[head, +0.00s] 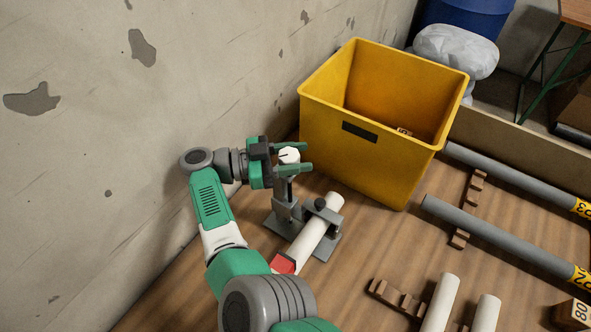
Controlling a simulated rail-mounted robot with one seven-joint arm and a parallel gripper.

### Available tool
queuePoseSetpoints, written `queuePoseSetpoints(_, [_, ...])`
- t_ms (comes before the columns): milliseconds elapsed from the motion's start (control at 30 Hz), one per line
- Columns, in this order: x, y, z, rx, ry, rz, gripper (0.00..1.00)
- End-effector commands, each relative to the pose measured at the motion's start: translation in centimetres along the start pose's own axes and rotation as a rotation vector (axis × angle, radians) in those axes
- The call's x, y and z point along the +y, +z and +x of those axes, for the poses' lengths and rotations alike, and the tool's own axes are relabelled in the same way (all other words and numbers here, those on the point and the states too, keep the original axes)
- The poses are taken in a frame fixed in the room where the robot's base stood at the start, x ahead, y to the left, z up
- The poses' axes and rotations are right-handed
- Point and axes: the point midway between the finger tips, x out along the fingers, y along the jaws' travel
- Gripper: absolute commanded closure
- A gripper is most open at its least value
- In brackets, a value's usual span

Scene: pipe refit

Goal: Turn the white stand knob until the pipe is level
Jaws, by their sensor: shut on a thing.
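The white stand knob (289,155) sits on top of a grey stand (285,208) beside the wall. My gripper (293,158) reaches in from the left, with its two green fingers on either side of the knob, shut on it. A thin dark line shows on the knob. The white pipe (313,232) lies across the stand's base, with a dark round knob (320,204) and clamp over it near its far end. A red piece (283,264) is at its near end. Whether the pipe is level cannot be told from this angle.
A large yellow bin (375,175) stands just behind the stand, close to my gripper. The wall (110,140) is close on the left. Grey pipes (490,232) lie on wooden rests at right. Two short white pipes (440,302) lie at front right.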

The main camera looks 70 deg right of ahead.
Motion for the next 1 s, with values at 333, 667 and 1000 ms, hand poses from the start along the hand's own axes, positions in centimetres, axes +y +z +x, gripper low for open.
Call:
queuePoseSetpoints(333, [0.09,-0.1,0.05,-0.001,0.047,0.002,0.8])
queuePoseSetpoints(667, [0.09,-0.2,0.06,-0.001,0.048,0.002,0.55])
queuePoseSetpoints(1000, [0.1,-0.09,0.02,-0.001,0.046,0.0,0.35])
